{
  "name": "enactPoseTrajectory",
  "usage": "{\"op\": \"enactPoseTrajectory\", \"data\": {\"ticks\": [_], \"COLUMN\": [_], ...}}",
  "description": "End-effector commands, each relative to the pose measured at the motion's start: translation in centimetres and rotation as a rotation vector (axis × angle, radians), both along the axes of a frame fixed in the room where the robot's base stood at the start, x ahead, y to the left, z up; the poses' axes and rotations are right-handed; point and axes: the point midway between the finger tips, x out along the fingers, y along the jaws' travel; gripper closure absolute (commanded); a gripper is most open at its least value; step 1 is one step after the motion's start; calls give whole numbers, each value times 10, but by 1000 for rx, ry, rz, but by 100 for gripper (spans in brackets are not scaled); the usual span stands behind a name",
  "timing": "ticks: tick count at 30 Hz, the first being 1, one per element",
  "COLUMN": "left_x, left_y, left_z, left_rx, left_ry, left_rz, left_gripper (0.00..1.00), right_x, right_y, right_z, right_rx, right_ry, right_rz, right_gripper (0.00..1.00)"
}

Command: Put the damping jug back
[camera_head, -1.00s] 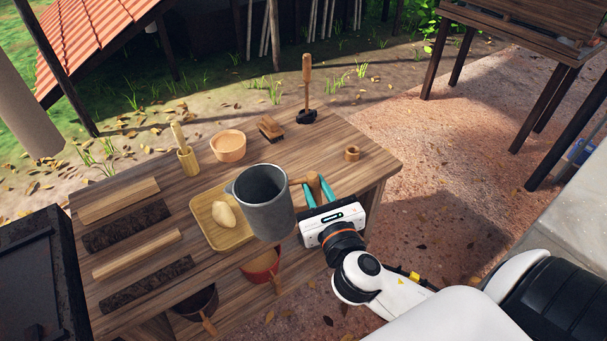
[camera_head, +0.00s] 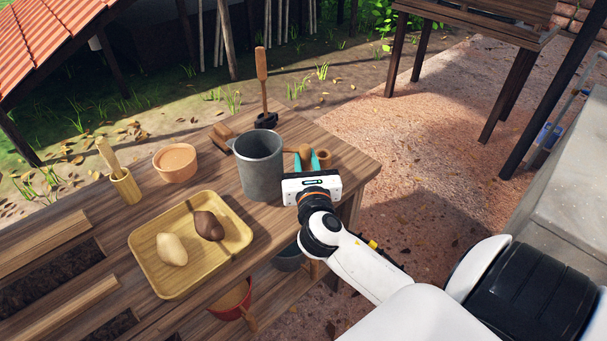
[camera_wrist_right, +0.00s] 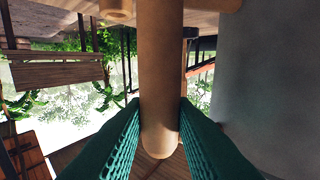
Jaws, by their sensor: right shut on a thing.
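The grey metal jug (camera_head: 261,168) stands upright over the right part of the wooden table, its mouth facing up. I cannot tell whether its base touches the tabletop. My right gripper (camera_head: 307,160) is at the jug's right side, with its teal fingers shut on the jug's wooden handle (camera_head: 304,151). In the right wrist view the handle (camera_wrist_right: 160,75) runs between the two ribbed fingers, and the jug's grey wall (camera_wrist_right: 270,80) fills the right side. The jug's inside bottom is hidden. My left gripper is not in view.
A wooden tray (camera_head: 168,287) with a cream lump (camera_head: 172,250) and a brown lump (camera_head: 209,226) lies left of the jug. Behind are a bowl (camera_head: 175,163), a brush (camera_head: 222,137) and an upright wooden-handled tool (camera_head: 263,90). A wooden ring (camera_head: 323,157) sits just behind the gripper.

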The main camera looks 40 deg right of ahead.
Motion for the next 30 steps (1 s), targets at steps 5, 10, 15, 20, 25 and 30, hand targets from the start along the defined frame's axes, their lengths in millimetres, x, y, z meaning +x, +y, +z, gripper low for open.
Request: {"op": "enactPoseTrajectory", "data": {"ticks": [5,10,15,20,25,30], "left_x": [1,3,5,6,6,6], "left_y": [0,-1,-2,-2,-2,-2], "left_z": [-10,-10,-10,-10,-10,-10], "left_rx": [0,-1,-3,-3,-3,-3], "left_ry": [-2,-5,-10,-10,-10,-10], "left_rz": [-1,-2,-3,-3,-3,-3], "left_gripper": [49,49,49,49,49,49], "right_x": [0,0,0,0,0,0], "right_y": [0,0,0,0,0,0], "right_z": [-28,-32,-32,-35,-35,-33], "right_rx": [1,-1,0,1,1,0], "right_ry": [2,-1,0,1,1,0], "right_rz": [0,0,0,1,0,1], "right_gripper": [100,100,100,64,55,55]}}
